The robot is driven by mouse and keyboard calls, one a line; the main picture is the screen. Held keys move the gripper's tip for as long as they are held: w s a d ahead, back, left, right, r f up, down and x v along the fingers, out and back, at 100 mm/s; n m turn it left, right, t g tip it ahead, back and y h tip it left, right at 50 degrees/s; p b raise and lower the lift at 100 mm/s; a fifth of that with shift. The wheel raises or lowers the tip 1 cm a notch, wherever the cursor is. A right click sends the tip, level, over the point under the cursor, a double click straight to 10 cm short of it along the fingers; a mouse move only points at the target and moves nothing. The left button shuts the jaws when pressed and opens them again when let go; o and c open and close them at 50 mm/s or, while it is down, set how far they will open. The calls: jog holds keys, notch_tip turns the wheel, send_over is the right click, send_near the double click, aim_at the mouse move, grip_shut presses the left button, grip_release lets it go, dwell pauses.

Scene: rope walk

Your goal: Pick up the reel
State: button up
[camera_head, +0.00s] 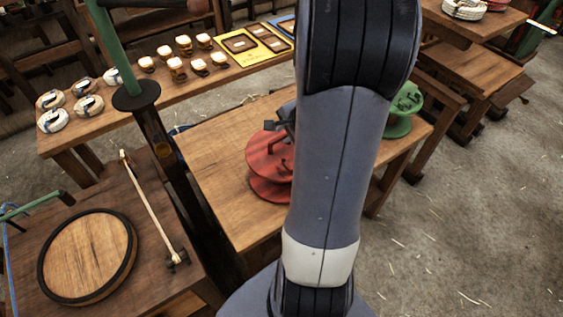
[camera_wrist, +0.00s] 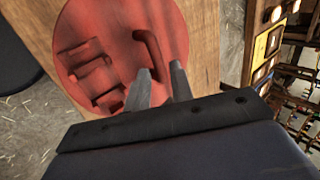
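A red reel (camera_head: 268,187) stands on a wooden bench in the head view, partly hidden behind my arm. In the wrist view its round red top (camera_wrist: 110,25) fills the upper left, with a curved red handle (camera_wrist: 148,48) and blocky raised parts. My gripper (camera_wrist: 160,70) is at this reel, its two dark fingers apart. The lower end of the handle shows between or just beyond the fingertips; I cannot tell whether they touch it. In the head view my gripper (camera_head: 284,122) is mostly hidden by my arm. A green reel (camera_head: 404,108) stands to the right on the same bench.
The bench top (camera_head: 210,150) is bare left of the red reel. A dark post with a green pole (camera_head: 108,45) rises at the left. Behind is a long table (camera_head: 190,88) with several small spools, coils and a yellow board (camera_head: 252,45). A round wooden disc (camera_head: 87,255) lies front left.

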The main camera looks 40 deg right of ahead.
aim_at(280, 138)
jog(key=shift+b+x, duration=0.3)
jog(key=shift+x, duration=2.5)
jog(key=shift+s+a+f, duration=0.15)
jog(key=shift+c, duration=0.4)
grip_shut()
